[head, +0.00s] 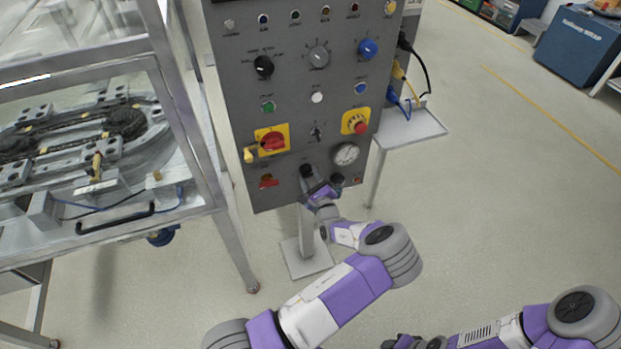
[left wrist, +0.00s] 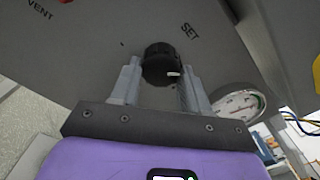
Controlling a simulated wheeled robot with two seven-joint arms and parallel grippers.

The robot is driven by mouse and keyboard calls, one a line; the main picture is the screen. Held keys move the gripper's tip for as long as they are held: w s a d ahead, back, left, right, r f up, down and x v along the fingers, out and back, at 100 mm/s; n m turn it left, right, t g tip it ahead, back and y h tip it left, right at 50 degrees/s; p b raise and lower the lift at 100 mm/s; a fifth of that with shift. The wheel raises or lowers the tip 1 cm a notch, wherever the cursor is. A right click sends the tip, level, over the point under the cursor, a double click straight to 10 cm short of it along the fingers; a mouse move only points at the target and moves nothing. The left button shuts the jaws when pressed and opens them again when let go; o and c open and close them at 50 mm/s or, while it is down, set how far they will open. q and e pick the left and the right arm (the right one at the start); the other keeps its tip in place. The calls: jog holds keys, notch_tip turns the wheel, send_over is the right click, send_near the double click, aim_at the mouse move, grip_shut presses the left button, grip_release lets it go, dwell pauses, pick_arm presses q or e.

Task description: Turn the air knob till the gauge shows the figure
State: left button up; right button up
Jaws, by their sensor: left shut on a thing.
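The black air knob (head: 306,171) sits low on the grey control panel (head: 290,85). In the left wrist view the knob (left wrist: 163,62) has a pale mark pointing right and stands by the word SET. My left gripper (head: 309,181) is at the knob; in the wrist view its two fingers (left wrist: 160,75) are shut on it, one on each side. The round white gauge (head: 345,154) is up and right of the knob, and it shows partly in the wrist view (left wrist: 238,103). Its needle and figures are too small to read. My right gripper (head: 402,342) is barely in view at the bottom edge.
A framed machine with a ring track (head: 90,140) stands left. A small side shelf (head: 418,128) is right.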

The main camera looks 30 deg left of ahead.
pick_arm(q)
jog(key=shift+m, duration=0.3)
jog(key=o, duration=1.1)
jog(key=shift+c, duration=0.2)
jog(key=p+v, duration=0.1)
jog(key=v, duration=0.6)
jog(key=shift+s+d, duration=0.2)
